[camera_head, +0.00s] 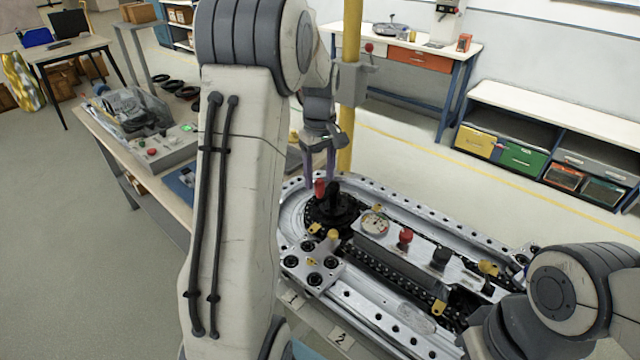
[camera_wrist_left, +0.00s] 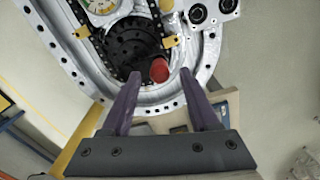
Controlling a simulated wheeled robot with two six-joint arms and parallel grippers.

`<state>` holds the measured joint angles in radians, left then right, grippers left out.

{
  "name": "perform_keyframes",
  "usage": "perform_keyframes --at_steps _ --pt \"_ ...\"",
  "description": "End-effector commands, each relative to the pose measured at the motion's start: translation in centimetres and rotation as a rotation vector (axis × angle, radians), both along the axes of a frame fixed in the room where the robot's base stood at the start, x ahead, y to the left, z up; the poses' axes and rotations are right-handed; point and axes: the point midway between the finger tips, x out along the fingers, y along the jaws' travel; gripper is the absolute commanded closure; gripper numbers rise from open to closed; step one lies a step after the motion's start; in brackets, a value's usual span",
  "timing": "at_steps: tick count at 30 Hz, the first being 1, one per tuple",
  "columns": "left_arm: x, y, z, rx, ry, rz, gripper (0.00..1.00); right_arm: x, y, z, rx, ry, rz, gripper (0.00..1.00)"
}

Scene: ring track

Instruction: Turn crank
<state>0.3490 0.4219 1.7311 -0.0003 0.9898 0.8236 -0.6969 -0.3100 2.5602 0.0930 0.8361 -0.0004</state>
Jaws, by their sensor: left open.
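The crank is a dark round hub (camera_wrist_left: 130,42) at the near-left end of the silver ring track, with a red knob (camera_wrist_left: 159,70) on its rim. The crank hub also shows in the head view (camera_head: 332,208), with the red knob (camera_head: 320,189) at its far-left side. My left gripper (camera_wrist_left: 160,75) is open, its two purple fingers pointing down at the hub. In the wrist view the red knob appears between the fingertips; I cannot tell how far apart in height they are. My right gripper is out of view; only part of its arm shows at lower right.
The oval silver track (camera_head: 430,213) has a centre panel with a gauge (camera_head: 375,222) and a red button (camera_head: 405,237). A yellow post (camera_head: 350,100) stands behind it. A side table with a grey control box (camera_head: 165,148) is at left. The floor behind the track is clear.

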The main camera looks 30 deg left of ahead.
Motion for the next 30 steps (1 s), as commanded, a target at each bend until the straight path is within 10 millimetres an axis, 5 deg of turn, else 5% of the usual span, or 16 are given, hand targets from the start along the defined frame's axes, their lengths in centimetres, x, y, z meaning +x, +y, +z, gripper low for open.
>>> perform_keyframes --at_steps 7,17,18,23,30 --pt "-0.1 -0.1 -3.1 -0.001 0.002 -0.002 0.39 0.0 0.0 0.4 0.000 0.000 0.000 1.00" --pt "0.0 -0.1 -3.6 0.001 -0.001 -0.002 0.39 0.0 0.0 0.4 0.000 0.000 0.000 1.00" --pt "0.0 -0.1 -3.6 0.001 -0.001 -0.002 0.42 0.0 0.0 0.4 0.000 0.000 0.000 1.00" --pt "0.0 -0.1 -3.6 0.001 -0.001 -0.002 1.00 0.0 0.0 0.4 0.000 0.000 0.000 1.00" --pt "0.0 -0.1 -3.5 0.001 -0.001 -0.002 1.00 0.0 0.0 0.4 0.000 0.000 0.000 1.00"
